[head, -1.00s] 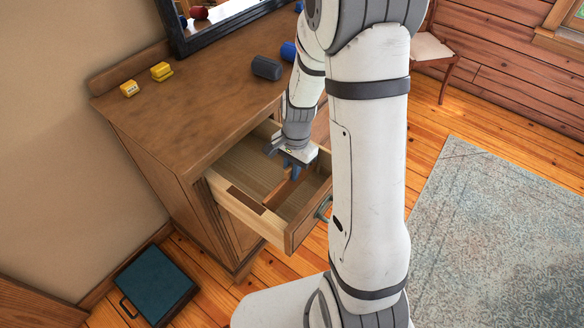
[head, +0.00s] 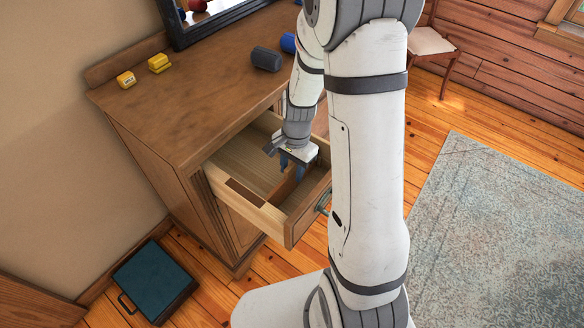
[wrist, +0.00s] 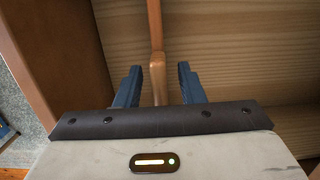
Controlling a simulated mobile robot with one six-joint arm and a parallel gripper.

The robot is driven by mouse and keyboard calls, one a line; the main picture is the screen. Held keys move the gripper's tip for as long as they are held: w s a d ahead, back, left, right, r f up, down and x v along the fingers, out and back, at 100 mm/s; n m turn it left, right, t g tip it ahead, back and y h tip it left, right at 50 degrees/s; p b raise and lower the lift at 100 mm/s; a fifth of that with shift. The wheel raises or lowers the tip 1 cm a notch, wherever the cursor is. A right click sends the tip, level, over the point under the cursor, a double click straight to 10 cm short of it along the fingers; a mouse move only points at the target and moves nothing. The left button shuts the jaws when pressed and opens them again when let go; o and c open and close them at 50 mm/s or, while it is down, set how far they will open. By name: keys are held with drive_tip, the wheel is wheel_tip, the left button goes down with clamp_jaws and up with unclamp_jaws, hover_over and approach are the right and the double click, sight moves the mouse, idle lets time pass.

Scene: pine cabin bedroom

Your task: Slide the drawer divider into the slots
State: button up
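The wooden drawer divider (head: 284,190) stands inside the open drawer (head: 248,212), running across it behind the drawer front. In the wrist view the divider (wrist: 155,25) runs from the top edge down between my fingers, with a paler rounded part (wrist: 158,78) there. My gripper (head: 292,166) is above and around the divider, low in the drawer. In the wrist view my gripper's blue fingers (wrist: 158,86) are apart, with a gap on both sides of the divider. My gripper hides part of the divider; I cannot tell how deep its ends sit in the slots.
The wooden dresser top (head: 190,95) carries yellow blocks (head: 158,63), a dark grey cylinder (head: 266,59), a blue cylinder (head: 288,43) and a dark-framed mirror (head: 200,38). A teal-topped box (head: 155,281) lies on the floor at left. A rug (head: 500,230) lies at right.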

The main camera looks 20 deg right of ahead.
drive_tip(key=r, duration=0.7)
drive_tip(key=shift+w+d+r, duration=0.25)
drive_tip(key=shift+d+r, duration=0.15)
drive_tip(key=s+r+n+t, duration=0.1)
drive_tip(key=s+r+n, duration=0.2)
drive_tip(key=s+r, duration=0.1)
drive_tip(key=s+r+n+t, duration=0.1)
drive_tip(key=s+r+n, duration=0.3)
drive_tip(key=s, duration=0.1)
drive_tip(key=s+a+r+n+t+h, duration=0.1)
drive_tip(key=s+r+n, duration=0.2)
drive_tip(key=s+r, duration=0.1)
drive_tip(key=shift+s+a+r+n, duration=0.1)
drive_tip(key=shift+s+r+n, duration=0.1)
drive_tip(key=shift+s, duration=0.2)
drive_tip(key=shift+s+r+n, duration=0.15)
drive_tip(key=shift+s+n, duration=0.05)
drive_tip(key=shift+s, duration=0.15)
